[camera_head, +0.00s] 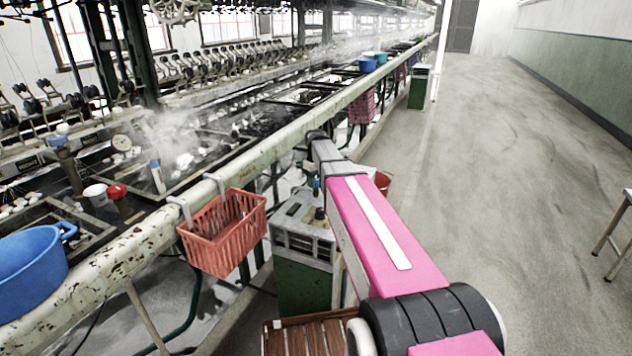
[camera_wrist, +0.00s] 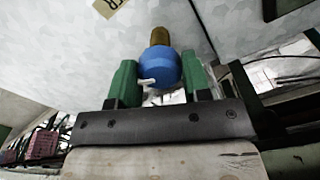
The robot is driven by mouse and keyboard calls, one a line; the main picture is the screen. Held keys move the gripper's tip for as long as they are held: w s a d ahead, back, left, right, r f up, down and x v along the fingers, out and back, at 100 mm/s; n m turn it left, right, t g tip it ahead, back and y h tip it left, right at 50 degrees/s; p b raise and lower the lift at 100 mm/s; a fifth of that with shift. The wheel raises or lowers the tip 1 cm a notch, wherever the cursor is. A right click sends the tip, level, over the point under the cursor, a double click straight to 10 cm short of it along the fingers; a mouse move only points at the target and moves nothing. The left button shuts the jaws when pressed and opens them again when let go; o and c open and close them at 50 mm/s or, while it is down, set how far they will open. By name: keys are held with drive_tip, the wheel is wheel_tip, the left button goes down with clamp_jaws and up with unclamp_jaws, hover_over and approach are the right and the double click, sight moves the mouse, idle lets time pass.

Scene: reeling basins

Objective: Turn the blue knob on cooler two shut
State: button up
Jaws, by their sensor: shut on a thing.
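In the wrist view, a round blue knob (camera_wrist: 162,68) with a small white pointer sits on a brass stem against a pale panel. The two green fingers of my gripper (camera_wrist: 158,62) stand on either side of it and are shut on it. The pointer sticks out to the left. In the head view, a cooler (camera_head: 303,275) with a green body and a grey-white top stands under the rail, left of my pink arm. My gripper is not clearly seen there, and I cannot read a number on the cooler.
A red basket (camera_head: 222,232) hangs on the long pale rail (camera_head: 130,243). A blue basin (camera_head: 28,272) is at the left edge. A wooden slatted crate (camera_head: 305,337) lies at the bottom. Another green cooler (camera_head: 418,90) stands farther off. The floor on the right is mostly clear.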

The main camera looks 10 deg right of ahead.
drive_tip(key=m, duration=1.1)
drive_tip(key=shift+m, duration=1.8)
drive_tip(key=o, duration=0.9)
drive_tip(key=shift+o, duration=0.2)
drive_tip(key=shift+r, duration=0.1)
wheel_tip(320, 180, up, 11)
drive_tip(key=shift+f, duration=0.2)
